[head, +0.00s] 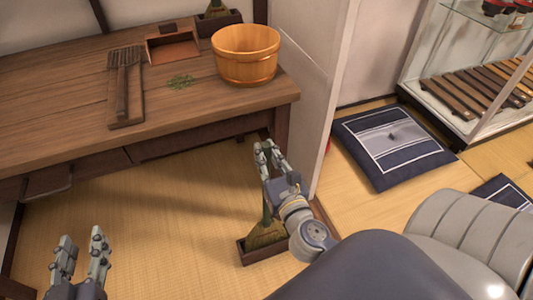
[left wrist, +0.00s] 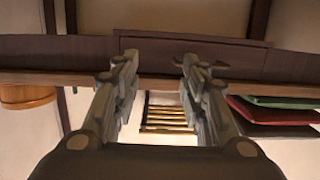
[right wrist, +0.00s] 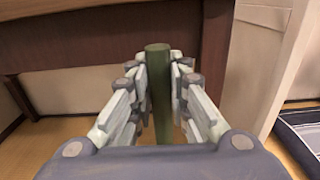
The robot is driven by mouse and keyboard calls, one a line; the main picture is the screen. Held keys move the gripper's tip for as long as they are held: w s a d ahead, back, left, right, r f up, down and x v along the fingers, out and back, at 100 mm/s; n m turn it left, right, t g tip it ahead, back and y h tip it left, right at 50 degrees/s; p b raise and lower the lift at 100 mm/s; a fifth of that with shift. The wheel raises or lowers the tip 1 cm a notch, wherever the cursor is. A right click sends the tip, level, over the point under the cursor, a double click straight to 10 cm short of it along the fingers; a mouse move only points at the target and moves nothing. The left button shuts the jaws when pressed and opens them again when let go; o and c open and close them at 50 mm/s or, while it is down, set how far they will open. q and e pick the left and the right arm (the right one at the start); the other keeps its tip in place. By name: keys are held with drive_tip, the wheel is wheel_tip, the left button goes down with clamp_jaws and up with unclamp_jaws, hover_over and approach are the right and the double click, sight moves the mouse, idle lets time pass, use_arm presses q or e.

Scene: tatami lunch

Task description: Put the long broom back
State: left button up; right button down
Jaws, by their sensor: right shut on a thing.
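The long broom (head: 265,234) stands upright beside the table's right end, with its bristles at a dark wooden box holder (head: 259,254) on the floor. I cannot tell whether the bristles rest on the holder's bottom. My right gripper (head: 270,150) is shut on the broom's green handle. In the right wrist view the handle (right wrist: 158,95) stands between the fingers of the right gripper (right wrist: 158,70). My arm hides part of the broom. My left gripper (head: 83,250) is open and empty over the floor at the left; it also shows open in the left wrist view (left wrist: 155,75).
The wooden table (head: 60,100) bears a wooden tub (head: 246,60), a dustpan (head: 173,48), a flat brush-like tool (head: 125,85), green scraps (head: 181,82) and a small broom in a holder (head: 216,18). A white partition (head: 310,70) stands close right of my right gripper. A cushion (head: 392,145) lies beyond.

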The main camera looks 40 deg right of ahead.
sight(268, 166)
use_arm(q)
wheel_tip(268, 166, up, 13)
drive_tip(key=d+t+h+b, duration=0.1)
drive_tip(key=t+h+b, duration=0.1)
drive_tip(key=t, duration=0.5)
drive_tip(key=shift+s+d+b, duration=0.3)
drive_tip(key=shift+s+b, duration=0.05)
drive_tip(key=shift+s, duration=0.1)
use_arm(e)
drive_tip(key=shift+f, duration=1.7)
use_arm(q)
drive_tip(key=shift+f, duration=0.1)
use_arm(e)
drive_tip(key=c, duration=1.4)
unclamp_jaws()
drive_tip(key=shift+c, duration=0.2)
drive_tip(key=shift+f, duration=0.1)
